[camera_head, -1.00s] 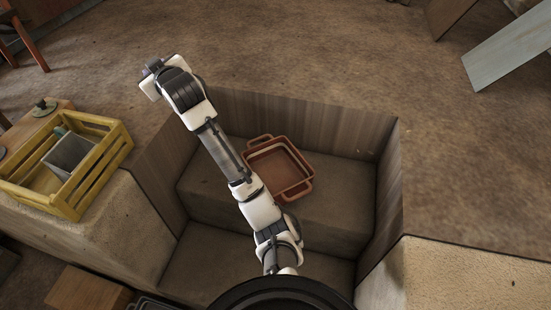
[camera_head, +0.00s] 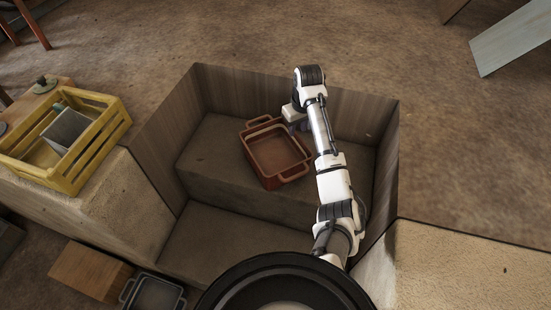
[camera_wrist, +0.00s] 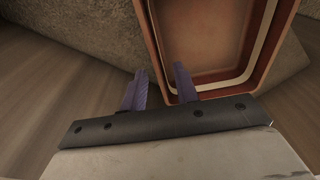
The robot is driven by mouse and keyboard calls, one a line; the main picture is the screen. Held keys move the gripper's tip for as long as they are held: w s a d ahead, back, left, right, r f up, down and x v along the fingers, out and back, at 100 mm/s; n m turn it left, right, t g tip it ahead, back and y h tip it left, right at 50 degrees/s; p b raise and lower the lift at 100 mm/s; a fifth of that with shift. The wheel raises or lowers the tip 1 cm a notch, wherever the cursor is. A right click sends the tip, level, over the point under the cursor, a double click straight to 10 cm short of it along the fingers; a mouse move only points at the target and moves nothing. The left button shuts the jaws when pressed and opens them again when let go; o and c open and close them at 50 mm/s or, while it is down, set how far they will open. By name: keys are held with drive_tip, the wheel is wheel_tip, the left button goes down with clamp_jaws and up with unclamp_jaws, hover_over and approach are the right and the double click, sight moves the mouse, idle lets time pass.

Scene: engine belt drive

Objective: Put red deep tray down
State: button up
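The red deep tray (camera_head: 272,152) is an open reddish-brown tray with a loop handle at each end. It rests on the raised step in the head view, set at an angle. It fills the top right of the wrist view (camera_wrist: 205,45). My gripper (camera_head: 294,122) is at the tray's back right side. In the wrist view its purple fingers (camera_wrist: 160,88) stand apart, one beside the tray's outer wall and one overlapping its near rim. I cannot tell whether they touch the tray.
The step (camera_head: 215,165) lies inside a recess with wooden walls (camera_head: 165,130). A yellow crate (camera_head: 85,170) with a grey container (camera_head: 66,128) stands on the left ledge. A wooden block (camera_head: 90,270) and a dark tray (camera_head: 155,294) lie at lower left. The lower step is clear.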

sight(297, 135)
drive_tip(key=f, duration=0.5)
drive_tip(key=w+f, duration=0.1)
drive_tip(key=f, duration=0.2)
drive_tip(key=shift+a, duration=0.1)
clamp_jaws()
drive_tip(key=shift+r, duration=0.1)
